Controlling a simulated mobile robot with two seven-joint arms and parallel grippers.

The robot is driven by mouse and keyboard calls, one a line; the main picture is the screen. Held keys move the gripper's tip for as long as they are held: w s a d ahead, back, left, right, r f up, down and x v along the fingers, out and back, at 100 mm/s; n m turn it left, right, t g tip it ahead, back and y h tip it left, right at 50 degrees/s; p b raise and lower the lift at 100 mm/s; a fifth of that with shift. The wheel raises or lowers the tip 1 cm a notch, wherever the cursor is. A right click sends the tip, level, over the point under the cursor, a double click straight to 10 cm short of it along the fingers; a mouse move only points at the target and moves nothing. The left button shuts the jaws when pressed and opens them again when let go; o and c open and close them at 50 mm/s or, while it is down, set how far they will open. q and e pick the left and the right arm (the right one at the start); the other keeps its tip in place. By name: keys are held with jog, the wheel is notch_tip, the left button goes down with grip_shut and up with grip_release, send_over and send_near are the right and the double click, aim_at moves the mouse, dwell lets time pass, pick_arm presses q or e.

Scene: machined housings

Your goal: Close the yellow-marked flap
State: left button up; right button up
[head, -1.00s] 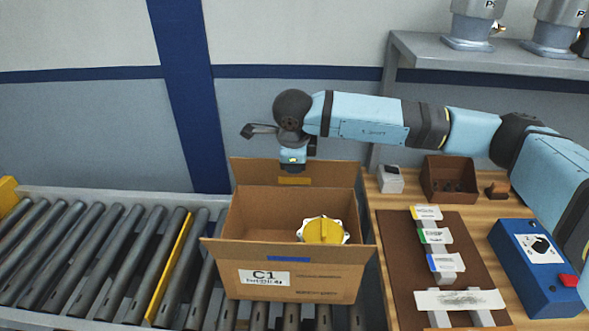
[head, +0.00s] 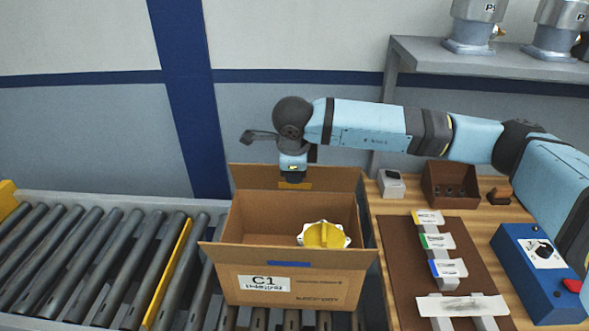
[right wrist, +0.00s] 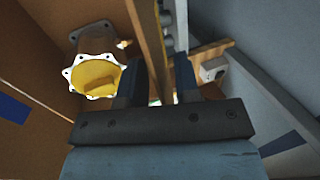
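The open cardboard box (head: 290,287) labelled C1 sits on the roller conveyor. Its far flap (head: 335,180) stands up and leans outward, with a yellow mark (head: 295,186) on its inner face. My right gripper (head: 293,178) points down at this flap's upper edge, just above the mark. In the right wrist view the two fingers (right wrist: 158,82) are apart, with the flap edge (right wrist: 148,45) running between them. Whether either finger touches the flap cannot be told. My left gripper is not in view.
The near flap (head: 245,256) with a blue mark folds outward. A wooden table (head: 390,203) to the right holds a brown mat, labelled parts, a brown bin (head: 450,183) and a blue box (head: 540,275).

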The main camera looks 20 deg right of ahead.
jog(key=b+v, duration=0.1)
jog(key=v, duration=1.3)
